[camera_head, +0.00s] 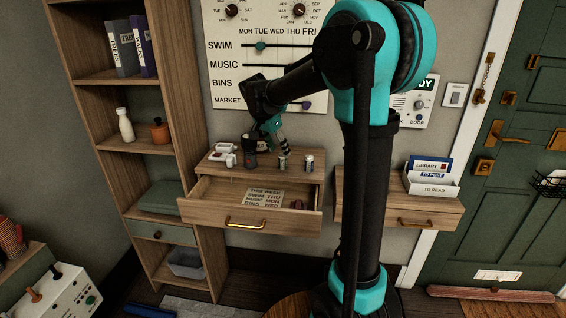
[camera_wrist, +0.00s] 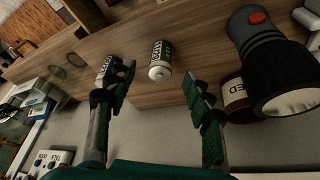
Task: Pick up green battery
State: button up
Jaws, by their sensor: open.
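The green battery (camera_wrist: 160,60) stands on the wooden top of the drawer unit, a small dark-green cylinder with a pale end, in the wrist view. My gripper (camera_wrist: 158,80) is open, with one finger on either side in that picture and the battery between and slightly beyond the fingertips. It does not appear to touch the battery. In the head view my gripper (camera_head: 277,142) hangs above the unit's top, close over the battery (camera_head: 283,162). A second, darker battery (camera_wrist: 103,66) stands to the left, partly hidden behind the left finger.
A black flashlight (camera_wrist: 272,62) with a red button is close right of my gripper, beside a labelled jar (camera_wrist: 236,94). The drawer (camera_head: 228,215) below is open, holding a note card (camera_head: 264,197). A bookcase (camera_head: 112,120) stands left; a letter rack (camera_head: 430,178) is right.

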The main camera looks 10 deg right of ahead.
aim_at(281, 155)
jog(key=shift+x, duration=3.4)
jog(key=shift+w+r, duration=0.1)
grip_shut()
